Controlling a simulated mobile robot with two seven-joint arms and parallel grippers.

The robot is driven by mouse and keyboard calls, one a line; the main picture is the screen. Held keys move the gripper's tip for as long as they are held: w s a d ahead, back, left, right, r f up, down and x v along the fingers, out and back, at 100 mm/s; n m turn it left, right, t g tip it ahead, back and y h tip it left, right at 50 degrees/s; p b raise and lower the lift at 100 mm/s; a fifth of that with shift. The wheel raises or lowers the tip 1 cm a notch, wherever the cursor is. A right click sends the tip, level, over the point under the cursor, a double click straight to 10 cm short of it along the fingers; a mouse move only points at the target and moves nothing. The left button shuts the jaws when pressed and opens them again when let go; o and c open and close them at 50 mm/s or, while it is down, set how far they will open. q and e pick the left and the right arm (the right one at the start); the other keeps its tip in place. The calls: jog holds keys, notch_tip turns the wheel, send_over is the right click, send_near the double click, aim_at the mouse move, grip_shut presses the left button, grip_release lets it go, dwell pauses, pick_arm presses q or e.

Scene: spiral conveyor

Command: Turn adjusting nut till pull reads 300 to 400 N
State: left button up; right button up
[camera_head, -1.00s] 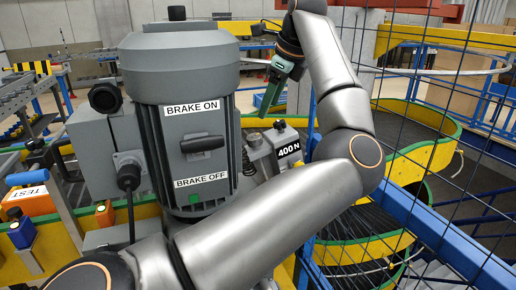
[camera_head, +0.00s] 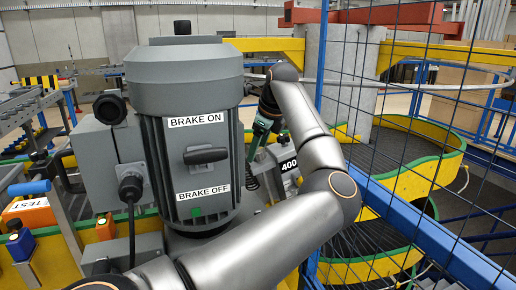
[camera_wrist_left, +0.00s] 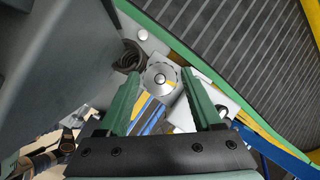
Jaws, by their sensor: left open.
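A round silver part with a knurled rim, seemingly the adjusting nut (camera_wrist_left: 160,78), shows in the left wrist view between the fingertips of my left gripper (camera_wrist_left: 161,82). The green fingers stand apart on either side of it; I cannot tell whether they touch it. In the head view my left gripper (camera_head: 254,150) points down beside the motor, and the nut is not distinguishable there. A grey box with a white readout (camera_head: 288,164) shows "400"; the rest of its text is covered by my arm. A dark spring (camera_head: 250,172) is left of it. My right gripper is out of view.
The grey brake motor (camera_head: 195,140) stands close left of my left gripper. A blue-framed mesh fence (camera_head: 410,215) is on the right, with the spiral conveyor (camera_head: 395,265) behind it. An orange TEST box (camera_head: 30,215) is at the far left.

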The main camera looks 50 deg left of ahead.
pick_arm(q)
jog(key=shift+a+f, duration=0.1)
jog(key=shift+f, duration=0.15)
grip_shut()
dwell(0.4)
